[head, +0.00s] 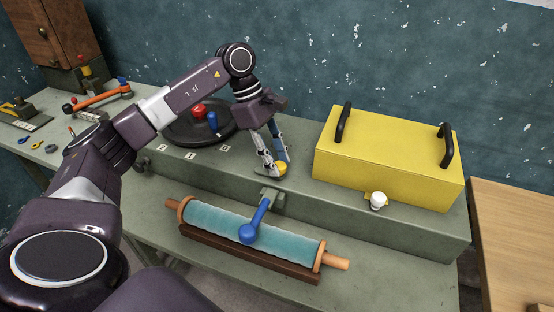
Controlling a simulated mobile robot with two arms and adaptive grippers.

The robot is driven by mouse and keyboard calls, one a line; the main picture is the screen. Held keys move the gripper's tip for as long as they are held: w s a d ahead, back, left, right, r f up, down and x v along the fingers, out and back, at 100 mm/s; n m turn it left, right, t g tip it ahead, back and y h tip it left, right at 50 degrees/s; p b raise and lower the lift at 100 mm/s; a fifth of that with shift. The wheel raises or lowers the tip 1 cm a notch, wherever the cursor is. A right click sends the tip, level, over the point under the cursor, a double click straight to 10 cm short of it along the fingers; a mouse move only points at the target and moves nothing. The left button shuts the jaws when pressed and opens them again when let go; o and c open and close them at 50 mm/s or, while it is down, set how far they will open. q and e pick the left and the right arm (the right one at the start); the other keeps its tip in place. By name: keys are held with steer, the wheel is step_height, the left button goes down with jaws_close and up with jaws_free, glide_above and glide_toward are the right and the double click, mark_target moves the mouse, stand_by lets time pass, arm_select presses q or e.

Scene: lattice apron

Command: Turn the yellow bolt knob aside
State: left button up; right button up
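The yellow bolt knob (282,168) is a small round knob on the grey-green bench ledge, left of the yellow box. My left gripper (277,166) reaches down to it from above. Its two fingertips lie on either side of the knob with no clear gap, so it looks shut on it. The fingers partly cover the knob, and the bolt below it is mostly hidden. My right gripper is not in view.
The yellow box (385,155) with two black handles and a white knob (378,200) stands to the right. A blue lever (256,220) hangs over a teal roller (215,222) in front. A dark round plate (185,130) with red and blue knobs lies behind my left arm.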

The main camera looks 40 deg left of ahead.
mark_target(262, 167)
arm_select(q)
steer(key=shift+o, duration=1.4)
steer(key=v, duration=1.2)
